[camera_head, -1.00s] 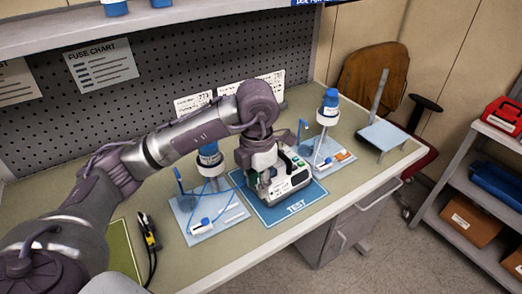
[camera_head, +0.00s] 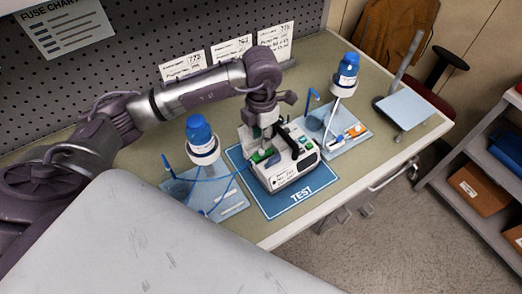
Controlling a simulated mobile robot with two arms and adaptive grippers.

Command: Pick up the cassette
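The infusion pump (camera_head: 290,168), a white box with green parts and a dark handle, stands on the blue TEST mat (camera_head: 290,204). My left gripper (camera_head: 264,149) points down over the pump's left side, close to a green part. Its fingers are small, and I cannot tell if they hold anything. The left tray (camera_head: 226,203) bears a blue-capped bottle (camera_head: 202,139) with blue tubing running towards the pump. The right tray (camera_head: 346,143) bears a small white piece (camera_head: 331,138) and an orange one (camera_head: 357,130). I cannot tell for certain which piece is the cassette. My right gripper is not in view.
A second blue-capped bottle (camera_head: 347,70) stands over the right tray. Several white cards (camera_head: 231,51) stand along the pegboard. A pale blue stand (camera_head: 405,107) is at the bench's right end. The bench's front left is hidden.

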